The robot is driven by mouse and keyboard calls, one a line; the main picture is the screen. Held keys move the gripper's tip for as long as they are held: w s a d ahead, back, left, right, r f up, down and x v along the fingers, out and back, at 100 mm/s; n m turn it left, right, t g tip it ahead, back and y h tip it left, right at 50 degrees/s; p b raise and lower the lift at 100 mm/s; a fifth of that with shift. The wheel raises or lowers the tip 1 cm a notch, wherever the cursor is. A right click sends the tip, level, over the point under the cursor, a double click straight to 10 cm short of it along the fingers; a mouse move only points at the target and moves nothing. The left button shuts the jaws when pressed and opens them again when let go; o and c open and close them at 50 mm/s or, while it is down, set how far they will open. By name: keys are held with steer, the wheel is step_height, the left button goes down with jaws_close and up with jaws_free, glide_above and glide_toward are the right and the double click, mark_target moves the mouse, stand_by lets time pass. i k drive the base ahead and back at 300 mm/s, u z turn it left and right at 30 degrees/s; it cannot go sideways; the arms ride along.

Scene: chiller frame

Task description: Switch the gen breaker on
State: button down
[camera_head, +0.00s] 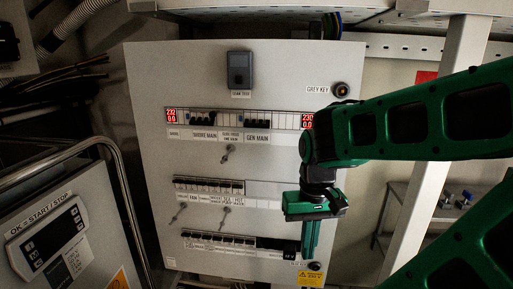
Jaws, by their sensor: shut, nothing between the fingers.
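The grey electrical panel (146,75) stands upright in the middle of the view. The breaker above the GEN MAIN label (257,138) is a dark switch group (256,123) in the top row. Its lever position is too small to tell. My gripper (307,254) is shut and empty, pointing down in front of the panel's lower right part. It is below and to the right of the gen breaker. My green arm comes in from the right and hides part of the panel's right side.
The SHORE MAIN breaker (203,119) sits left of the gen breaker. Red displays (171,115) flank the top row. Keys (226,153) hang from the panel. More breaker rows (210,186) lie below. A white post (437,130) and a curved rail (118,170) stand at the sides.

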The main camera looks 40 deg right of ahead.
mark_target(253, 124)
steer(key=k, duration=1.1)
steer(key=z, duration=0.3)
